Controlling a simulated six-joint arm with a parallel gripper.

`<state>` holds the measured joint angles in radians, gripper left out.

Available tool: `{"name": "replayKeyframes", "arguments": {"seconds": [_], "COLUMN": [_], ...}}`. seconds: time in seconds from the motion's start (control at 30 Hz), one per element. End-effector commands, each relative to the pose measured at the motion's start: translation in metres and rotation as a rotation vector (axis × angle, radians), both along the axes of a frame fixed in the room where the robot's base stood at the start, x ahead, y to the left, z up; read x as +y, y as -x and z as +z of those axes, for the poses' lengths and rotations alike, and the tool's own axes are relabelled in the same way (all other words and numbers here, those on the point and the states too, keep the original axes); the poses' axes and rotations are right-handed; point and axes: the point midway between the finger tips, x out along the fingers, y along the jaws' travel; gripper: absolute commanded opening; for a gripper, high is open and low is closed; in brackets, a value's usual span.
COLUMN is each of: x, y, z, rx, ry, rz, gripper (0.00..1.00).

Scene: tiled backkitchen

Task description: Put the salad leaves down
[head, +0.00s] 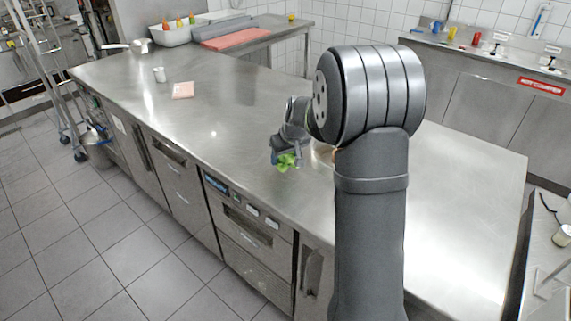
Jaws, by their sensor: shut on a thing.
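The salad leaves (287,162) are a small bright green bunch near the middle of the head view. My gripper (284,155) is shut on them and points down toward the steel counter (230,110), near its front edge. The leaves are just above or at the counter surface; I cannot tell whether they touch it. My arm hides part of the counter to the right of the leaves.
A pan (140,46) stands at the back left. A tan thing, partly hidden, shows behind my arm. The counter left of my gripper is clear.

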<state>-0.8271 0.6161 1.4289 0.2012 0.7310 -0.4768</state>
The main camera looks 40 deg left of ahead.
Motion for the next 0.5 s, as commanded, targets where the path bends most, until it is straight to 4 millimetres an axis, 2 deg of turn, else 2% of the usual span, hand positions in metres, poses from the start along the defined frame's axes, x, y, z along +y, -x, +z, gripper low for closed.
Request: {"name": "replayKeyframes", "arguments": {"seconds": [0.2,0.5], "x": [-0.001,-0.001], "y": [0.0,0.0], "z": [-0.032,-0.034], "rx": [0.002,0.001], "ry": [0.002,0.001], "rz": [-0.001,-0.001], "gripper": [0.34,0.34]}}
